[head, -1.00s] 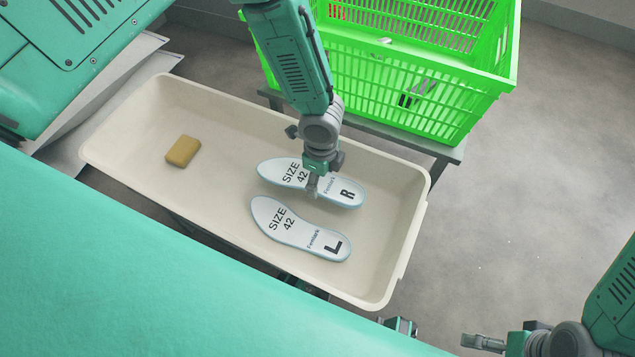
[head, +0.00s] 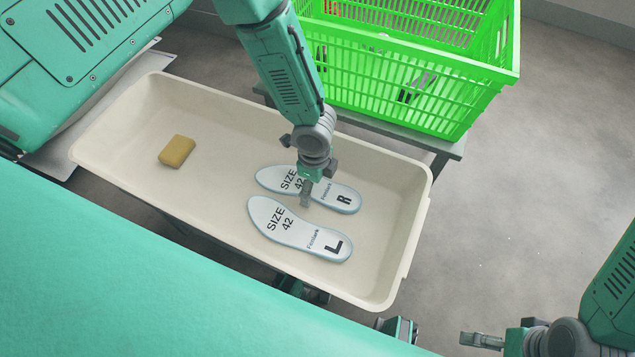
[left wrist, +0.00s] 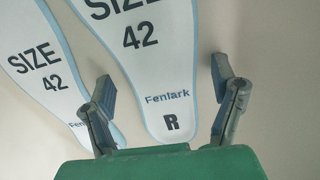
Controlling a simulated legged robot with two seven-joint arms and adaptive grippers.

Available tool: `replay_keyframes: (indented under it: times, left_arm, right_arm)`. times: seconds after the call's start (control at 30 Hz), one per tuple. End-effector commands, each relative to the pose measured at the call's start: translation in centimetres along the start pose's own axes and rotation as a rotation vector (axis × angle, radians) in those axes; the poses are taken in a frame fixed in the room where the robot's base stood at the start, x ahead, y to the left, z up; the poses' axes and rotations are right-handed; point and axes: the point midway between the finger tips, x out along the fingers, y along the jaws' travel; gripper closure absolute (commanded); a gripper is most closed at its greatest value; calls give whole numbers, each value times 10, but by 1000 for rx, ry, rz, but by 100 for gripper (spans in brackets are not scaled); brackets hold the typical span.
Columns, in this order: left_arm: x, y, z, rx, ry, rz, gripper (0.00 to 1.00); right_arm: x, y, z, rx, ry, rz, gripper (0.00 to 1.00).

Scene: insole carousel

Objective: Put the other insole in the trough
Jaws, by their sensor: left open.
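Two pale grey-blue insoles marked SIZE 42 lie side by side, flat in the cream trough (head: 120,112). The R insole (head: 346,199) is on the far side and the L insole (head: 290,232) on the near side. My left gripper (head: 318,181) is open over the middle of the R insole and hides part of it. In the left wrist view its fingers (left wrist: 164,88) are spread to either side of the R insole (left wrist: 150,75), with nothing held. The L insole (left wrist: 38,65) is beyond the left finger. My right gripper (head: 482,341) is at the lower right, outside the trough, its jaw opening unclear.
A yellow-brown block (head: 177,151) lies in the left part of the trough. A green slatted crate (head: 440,98) stands on a grey stand (head: 447,148) behind the trough; small dark items show through its slats. The trough's right end is clear.

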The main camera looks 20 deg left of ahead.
Motion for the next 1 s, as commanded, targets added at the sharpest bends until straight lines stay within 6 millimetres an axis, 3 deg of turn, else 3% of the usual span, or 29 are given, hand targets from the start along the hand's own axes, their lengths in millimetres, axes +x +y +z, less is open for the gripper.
replay_keyframes:
  times: [0.17,0.6,0.8,1.0]
  left_arm:
    - [-13,-1,-1,1,-3,-1,20]
    - [-102,0,-1,1,-3,-1,20]
    - [-121,0,-1,1,-2,0,20]
    - [-123,0,-2,0,-3,1,20]
  right_arm:
    - [-7,0,0,-1,0,0,0]
    - [-48,0,-3,0,0,0,0]
    - [-55,0,-3,0,0,0,0]
    - [-56,0,-3,-1,0,0,0]
